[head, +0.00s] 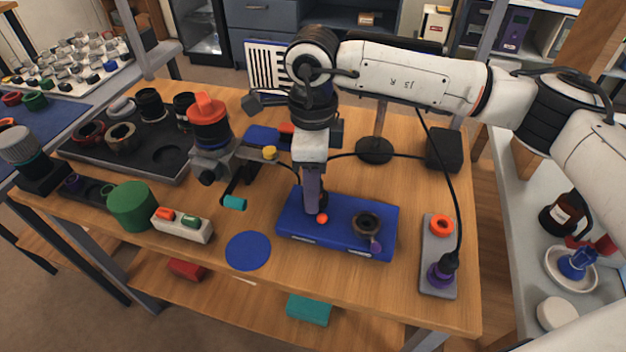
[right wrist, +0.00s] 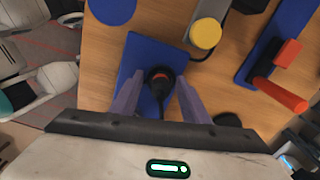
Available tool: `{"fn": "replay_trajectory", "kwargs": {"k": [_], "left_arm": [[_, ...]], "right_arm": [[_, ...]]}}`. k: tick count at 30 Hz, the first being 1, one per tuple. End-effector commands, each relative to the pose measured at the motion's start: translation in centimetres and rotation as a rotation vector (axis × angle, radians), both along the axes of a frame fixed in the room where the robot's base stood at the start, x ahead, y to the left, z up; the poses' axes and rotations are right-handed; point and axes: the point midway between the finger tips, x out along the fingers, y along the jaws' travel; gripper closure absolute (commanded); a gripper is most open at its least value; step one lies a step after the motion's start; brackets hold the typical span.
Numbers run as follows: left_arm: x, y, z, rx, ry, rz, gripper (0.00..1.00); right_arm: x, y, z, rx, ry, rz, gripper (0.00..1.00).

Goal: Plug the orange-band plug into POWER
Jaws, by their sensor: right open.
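The plug, a dark round body with an orange-red band (right wrist: 160,77), stands at one end of the blue box (head: 340,243); whether it is seated in a socket cannot be told. My right gripper (head: 313,205) points down over that end. In the right wrist view its two purple fingers (right wrist: 157,100) are spread on either side of the plug, not visibly closed on it. In the head view the fingers hide most of the plug; an orange spot (head: 322,218) shows beside them. No POWER label is readable. My left gripper is not in view.
A dark ring with a purple tab (head: 367,224) sits on the blue box. At right a grey strip (head: 439,245) holds an orange ring (head: 441,224) and a purple-based black plug (head: 443,270) with a cable. A yellow knob (head: 270,153) and blue disc (head: 248,250) are left.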

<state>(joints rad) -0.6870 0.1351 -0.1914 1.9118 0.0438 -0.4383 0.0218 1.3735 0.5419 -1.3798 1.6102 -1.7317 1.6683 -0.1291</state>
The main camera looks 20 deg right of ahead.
Motion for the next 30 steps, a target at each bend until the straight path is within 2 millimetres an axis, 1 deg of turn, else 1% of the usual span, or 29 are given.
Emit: {"fn": "replay_trajectory", "kwargs": {"k": [10, 11, 12, 13, 21, 25, 30], "left_arm": [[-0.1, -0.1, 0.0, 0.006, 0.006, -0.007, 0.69], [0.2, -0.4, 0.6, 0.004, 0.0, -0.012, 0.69], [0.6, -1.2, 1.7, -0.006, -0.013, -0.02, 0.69], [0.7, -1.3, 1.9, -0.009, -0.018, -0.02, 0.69], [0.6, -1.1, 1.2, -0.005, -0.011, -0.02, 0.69], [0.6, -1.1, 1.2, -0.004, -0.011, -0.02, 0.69], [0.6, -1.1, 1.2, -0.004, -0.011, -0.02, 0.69]], "right_arm": [[0.1, 0.0, 0.1, 0.0, -0.003, -0.001, 0.58], [0.1, 0.0, 0.2, 0.0, -0.003, -0.001, 0.58], [0.2, 0.0, 0.6, 0.0, -0.007, -0.001, 0.58], [0.3, 0.0, 1.3, 0.002, -0.009, -0.001, 0.58], [0.2, 0.1, 7.1, 0.001, -0.006, 0.0, 0.58], [0.1, 0.1, 9.1, 0.001, -0.004, 0.0, 0.58], [0.1, 0.1, 10.2, 0.0, 0.0, 0.0, 0.58]]}}
